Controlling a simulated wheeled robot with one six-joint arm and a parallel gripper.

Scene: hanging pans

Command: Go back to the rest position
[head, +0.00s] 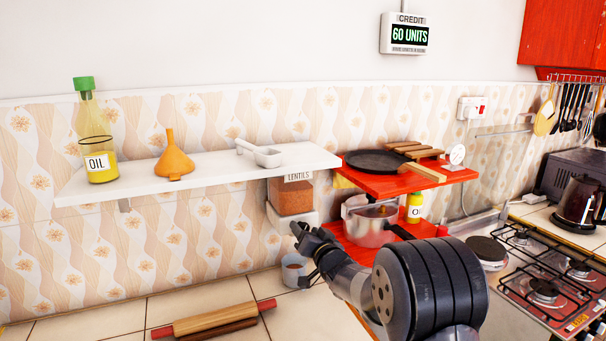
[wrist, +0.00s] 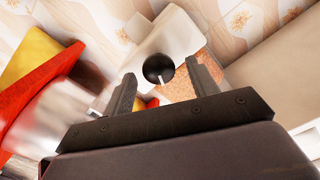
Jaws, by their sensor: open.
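My gripper (head: 308,243) is at the end of my arm, which reaches in from the lower right in the head view. It is in front of the lentil dispenser (head: 291,196), near its white lower part. In the wrist view my gripper (wrist: 162,75) is open, with its two dark fingers apart. A round black knob (wrist: 158,68) on the white dispenser body (wrist: 172,38) shows between the fingers. I see nothing held; whether a finger touches the knob I cannot tell. The arm hides part of the counter.
A cup (head: 296,270) stands below the dispenser, close to my gripper. Red shelves (head: 400,183) with a pan (head: 377,162) and a pot (head: 368,224) are to the right. A white shelf (head: 215,168) is above left. A rolling pin (head: 215,318) lies on the counter.

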